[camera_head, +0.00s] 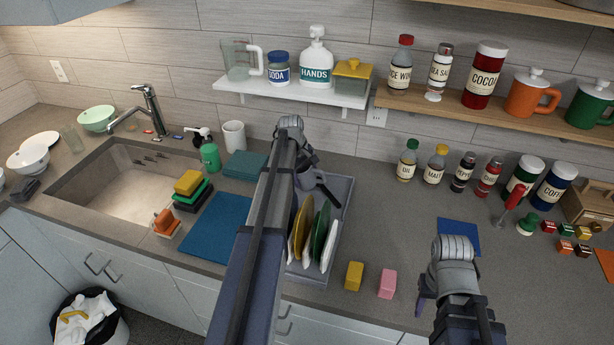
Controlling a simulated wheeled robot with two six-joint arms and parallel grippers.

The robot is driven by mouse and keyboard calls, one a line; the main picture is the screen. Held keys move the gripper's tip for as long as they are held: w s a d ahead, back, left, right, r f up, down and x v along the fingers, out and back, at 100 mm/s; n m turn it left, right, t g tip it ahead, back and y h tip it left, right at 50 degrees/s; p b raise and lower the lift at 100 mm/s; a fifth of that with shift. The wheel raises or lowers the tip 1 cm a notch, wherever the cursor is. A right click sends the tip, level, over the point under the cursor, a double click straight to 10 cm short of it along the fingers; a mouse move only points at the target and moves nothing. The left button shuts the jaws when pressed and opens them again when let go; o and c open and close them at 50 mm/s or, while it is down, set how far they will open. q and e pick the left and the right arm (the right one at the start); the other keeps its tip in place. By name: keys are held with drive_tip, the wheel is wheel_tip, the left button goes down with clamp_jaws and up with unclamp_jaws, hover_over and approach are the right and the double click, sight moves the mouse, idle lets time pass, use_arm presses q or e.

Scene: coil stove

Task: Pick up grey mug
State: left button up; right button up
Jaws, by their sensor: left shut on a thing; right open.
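A grey mug (308,179) shows just right of my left forearm, at the back of the grey dish rack (343,200). My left gripper (306,158) is at the mug's top and is shut on it. My own arm hides part of the mug and most of the fingers. I cannot tell whether the mug still touches the rack. My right gripper (423,295) is open and empty over the front of the counter, right of the pink block; its arm hides much of it.
Several plates (319,232) stand upright in the rack. A yellow block (354,276) and a pink block (387,284) lie at the front edge. Bottles (407,160) line the wall at right. A shelf (290,92) hangs above the rack. The sink (120,180) is at left.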

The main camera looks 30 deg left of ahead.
sight(301, 198)
use_arm(q)
drive_tip(key=r+m+p, duration=0.2)
drive_tip(key=r+p, duration=0.1)
drive_tip(key=s+r+m+g+p, duration=0.1)
drive_tip(key=r+m+p, duration=0.2)
drive_tip(key=s+r+m+p, duration=0.1)
drive_tip(key=r+m+p, duration=0.2)
drive_tip(key=p, duration=0.1)
drive_tip(key=shift+s+d+r+g, duration=0.25)
drive_tip(key=shift+d+r+g, duration=0.05)
drive_tip(key=shift+d, duration=0.05)
drive_tip(key=m, duration=0.3)
drive_tip(key=s+m, duration=0.1)
drive_tip(key=m, duration=0.1)
drive_tip(key=s+m, duration=0.1)
drive_tip(key=m, duration=0.2)
drive_tip(key=shift+s+d+m+y, duration=0.25)
drive_tip(key=shift+m+y, duration=0.05)
drive_tip(key=shift+y, duration=0.1)
use_arm(e)
wheel_tip(301, 198, up, 10)
drive_tip(key=shift+r, duration=0.15)
